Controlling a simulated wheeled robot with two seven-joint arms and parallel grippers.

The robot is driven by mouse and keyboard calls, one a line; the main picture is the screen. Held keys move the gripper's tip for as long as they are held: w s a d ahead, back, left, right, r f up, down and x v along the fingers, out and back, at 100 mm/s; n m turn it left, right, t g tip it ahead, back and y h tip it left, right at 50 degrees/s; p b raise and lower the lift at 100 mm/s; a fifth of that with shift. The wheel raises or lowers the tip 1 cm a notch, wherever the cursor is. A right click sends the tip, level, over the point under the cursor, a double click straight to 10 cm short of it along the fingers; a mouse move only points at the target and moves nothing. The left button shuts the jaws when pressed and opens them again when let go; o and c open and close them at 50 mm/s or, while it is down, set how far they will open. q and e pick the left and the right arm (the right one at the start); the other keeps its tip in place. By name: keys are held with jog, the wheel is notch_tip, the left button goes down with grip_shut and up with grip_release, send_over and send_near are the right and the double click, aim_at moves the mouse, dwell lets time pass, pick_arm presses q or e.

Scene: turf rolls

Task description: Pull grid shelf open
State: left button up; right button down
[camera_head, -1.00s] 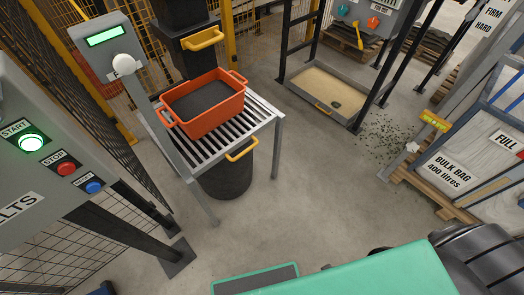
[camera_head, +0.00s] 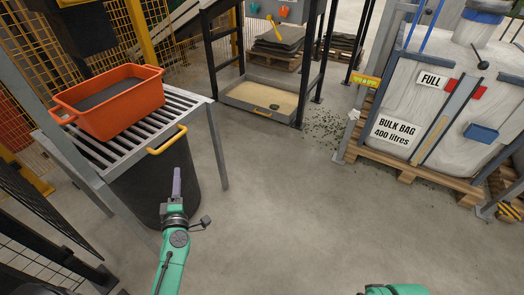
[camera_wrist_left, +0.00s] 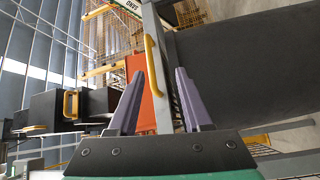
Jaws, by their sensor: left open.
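The grid shelf (camera_head: 140,135) is a grey barred rack at the left of the head view. A yellow handle (camera_head: 167,139) is on its near front edge, and an orange tub (camera_head: 115,105) stands on its bars. My left gripper (camera_head: 176,183) is below and slightly right of the handle, apart from it. In the left wrist view the two purple fingers of my left gripper (camera_wrist_left: 160,84) are open and empty. The yellow handle (camera_wrist_left: 152,65) shows beyond them, between the fingertips in the picture. My right gripper is not in view.
A dark round bin (camera_head: 172,185) stands under the shelf. A shallow sand tray (camera_head: 290,107) lies on the floor behind. A bulk bag (camera_head: 400,134) on a pallet (camera_head: 420,177) stands right. The middle floor is clear.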

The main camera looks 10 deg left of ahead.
pick_arm(q)
notch_tip(320, 180, up, 2)
jog(key=a+n+y, duration=0.1)
jog(key=n, duration=0.1)
jog(key=p, duration=0.2)
send_near(172, 140)
jog(key=x, duration=0.4)
jog(key=shift+a+f, duration=0.1)
jog(key=shift+f, duration=0.2)
jog(key=b+x, duration=0.1)
jog(key=x, duration=0.4)
jog(key=shift+w+a+f, duration=0.1)
jog(key=shift+w, duration=0.05)
jog(key=shift+w+a, duration=0.3)
jog(key=shift+w, duration=0.2)
grip_shut()
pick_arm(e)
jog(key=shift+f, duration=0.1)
pick_arm(q)
jog(key=shift+d, duration=0.1)
